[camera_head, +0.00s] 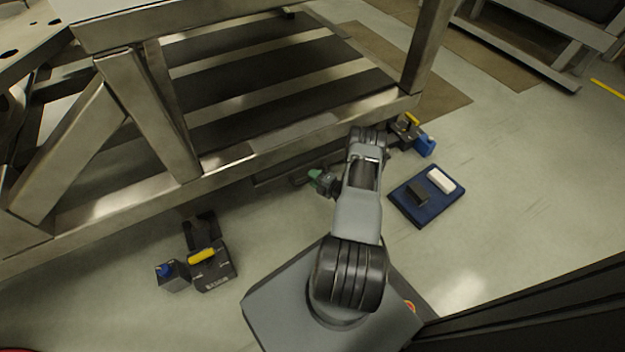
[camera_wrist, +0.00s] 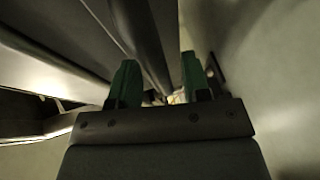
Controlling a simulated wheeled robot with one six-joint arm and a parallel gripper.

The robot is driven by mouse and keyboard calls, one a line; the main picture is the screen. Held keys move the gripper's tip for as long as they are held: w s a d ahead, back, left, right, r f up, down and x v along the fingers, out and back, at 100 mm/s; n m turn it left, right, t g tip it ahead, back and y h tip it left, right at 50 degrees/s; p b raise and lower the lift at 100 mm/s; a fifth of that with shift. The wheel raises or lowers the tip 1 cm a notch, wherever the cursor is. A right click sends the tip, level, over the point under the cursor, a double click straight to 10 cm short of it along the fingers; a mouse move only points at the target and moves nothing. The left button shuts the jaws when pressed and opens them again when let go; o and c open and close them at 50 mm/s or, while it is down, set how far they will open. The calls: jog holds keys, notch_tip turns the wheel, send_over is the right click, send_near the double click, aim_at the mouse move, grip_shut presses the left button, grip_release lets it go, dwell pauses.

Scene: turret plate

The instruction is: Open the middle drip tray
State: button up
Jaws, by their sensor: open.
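Under the lower rail of the metal frame, a dark edge (camera_head: 272,176) shows in the head view; it may be the front of the middle drip tray, but I cannot tell for certain. My gripper (camera_head: 316,178), with green fingers, is low beside this edge, at its right part. In the wrist view my gripper (camera_wrist: 158,82) has its two green fingers apart. A long dark bar (camera_wrist: 146,40) runs away between and beyond them, and I cannot tell whether it touches either finger. My arm hides part of the rail and what lies under it.
The metal frame (camera_head: 240,158) stands close over my gripper. A black device with a yellow handle (camera_head: 202,257) lies on the floor at left. A similar one (camera_head: 411,119) is behind my arm at right. A dark blue tray (camera_head: 428,207) with two blocks lies right. Floor is clear further right.

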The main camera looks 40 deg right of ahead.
jog(key=shift+w+a, duration=0.1)
jog(key=shift+w, duration=0.35)
jog(key=shift+c, duration=0.2)
grip_shut()
